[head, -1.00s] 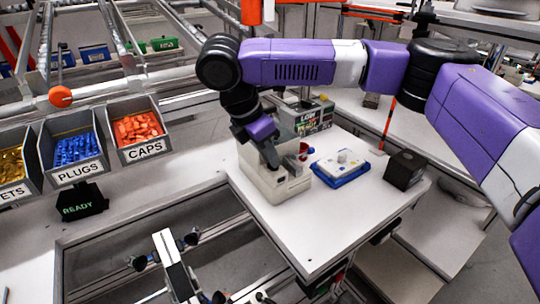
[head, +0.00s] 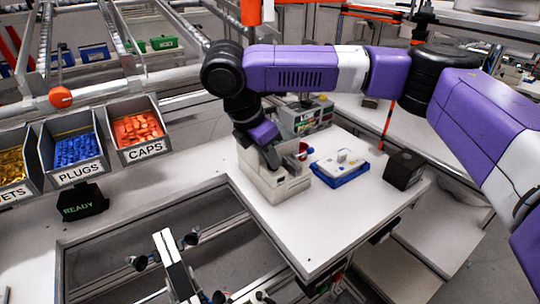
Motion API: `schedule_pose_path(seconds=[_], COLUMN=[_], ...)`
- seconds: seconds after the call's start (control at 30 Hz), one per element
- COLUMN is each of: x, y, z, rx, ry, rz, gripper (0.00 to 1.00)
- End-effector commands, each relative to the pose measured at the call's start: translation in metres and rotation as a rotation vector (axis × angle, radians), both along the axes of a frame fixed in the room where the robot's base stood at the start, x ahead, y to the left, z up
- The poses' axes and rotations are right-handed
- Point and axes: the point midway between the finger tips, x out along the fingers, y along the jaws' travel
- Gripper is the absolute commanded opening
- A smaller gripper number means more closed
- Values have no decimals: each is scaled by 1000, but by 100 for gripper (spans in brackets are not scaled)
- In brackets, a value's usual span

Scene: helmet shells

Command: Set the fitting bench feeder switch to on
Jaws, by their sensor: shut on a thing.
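The beige feeder unit (head: 267,183) stands at the left part of the white fitting bench (head: 318,218). My gripper (head: 273,160) points down at the top of this unit, its fingers close together and touching the unit's upper part. It is shut on the small feeder switch there. The switch itself is hidden by the fingers and too small to make out, so its position cannot be told.
A blue tray with a white part (head: 341,168) lies right of the feeder, and a black box (head: 404,170) stands further right. A red round piece (head: 303,149) is close beside my gripper. Bins of plugs (head: 75,150) and caps (head: 138,128) stand at left.

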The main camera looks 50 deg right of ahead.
Motion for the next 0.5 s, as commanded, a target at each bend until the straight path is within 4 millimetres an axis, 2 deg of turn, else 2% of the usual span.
schedule_pose_path(seconds=[0.27, 0.5], x=[-3, -6], y=[0, 0], z=[2, 2], rx=[3, 3], ry=[0, -1], rz=[183, 408], gripper=[0, 0])
